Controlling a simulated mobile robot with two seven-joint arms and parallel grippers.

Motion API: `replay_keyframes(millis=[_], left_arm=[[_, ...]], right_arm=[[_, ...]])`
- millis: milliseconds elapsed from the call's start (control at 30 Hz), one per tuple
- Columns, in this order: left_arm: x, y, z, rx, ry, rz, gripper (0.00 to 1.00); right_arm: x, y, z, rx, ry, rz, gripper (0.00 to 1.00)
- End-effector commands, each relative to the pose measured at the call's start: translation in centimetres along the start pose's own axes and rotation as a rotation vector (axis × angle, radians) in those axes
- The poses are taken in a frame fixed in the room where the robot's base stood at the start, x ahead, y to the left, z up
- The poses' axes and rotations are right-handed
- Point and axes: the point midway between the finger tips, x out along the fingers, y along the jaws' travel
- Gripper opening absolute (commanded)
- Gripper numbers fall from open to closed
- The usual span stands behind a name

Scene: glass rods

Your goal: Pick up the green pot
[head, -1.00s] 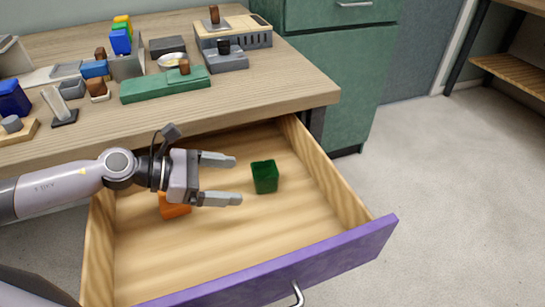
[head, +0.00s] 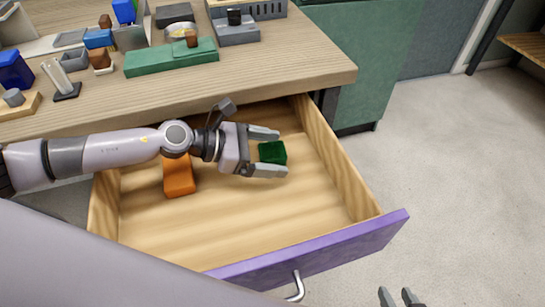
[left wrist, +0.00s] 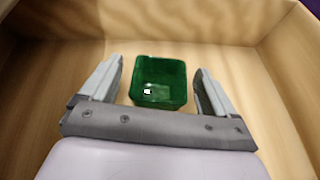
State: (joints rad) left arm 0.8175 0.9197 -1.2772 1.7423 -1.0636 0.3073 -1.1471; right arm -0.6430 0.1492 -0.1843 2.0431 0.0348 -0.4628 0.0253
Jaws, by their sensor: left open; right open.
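The green pot (head: 272,152) is a small dark green square pot in the open drawer. In the left wrist view the green pot (left wrist: 159,82) stands between my left fingers, with a gap on each side. My left gripper (head: 268,152) is open, its fingers reaching along both sides of the pot; it also shows in the left wrist view (left wrist: 160,85). It does not appear to grip the pot. My right gripper (head: 401,298) is open at the bottom edge of the head view, in front of the drawer and far from the pot; only its fingertips show.
The wooden drawer with a purple front (head: 330,245) is pulled out below the table (head: 290,75). An orange block (head: 179,178) lies in it, left of the pot. A green base (head: 170,57) and several other items stand on the table. The drawer's right side is clear.

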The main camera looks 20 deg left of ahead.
Motion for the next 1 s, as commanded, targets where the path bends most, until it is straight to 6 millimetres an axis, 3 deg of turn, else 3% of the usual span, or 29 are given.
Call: replay_keyframes(millis=[267,467,767,1000], left_arm=[[0.3,0.1,0.0,0.001,0.000,0.001,0.89],[0.3,0.0,0.0,0.000,0.000,0.001,0.29],[0.2,0.1,0.2,0.001,-0.001,0.001,0.29],[-0.6,0.2,2.3,0.004,-0.002,0.001,0.29]], right_arm=[[0.1,0.1,-0.4,-0.002,0.007,0.001,0.43],[0.2,0.1,-0.4,-0.002,0.008,0.001,0.43],[0.1,0.1,-0.5,-0.003,0.008,0.001,0.43],[-0.6,0.1,-1.3,-0.006,0.008,0.001,0.43]])
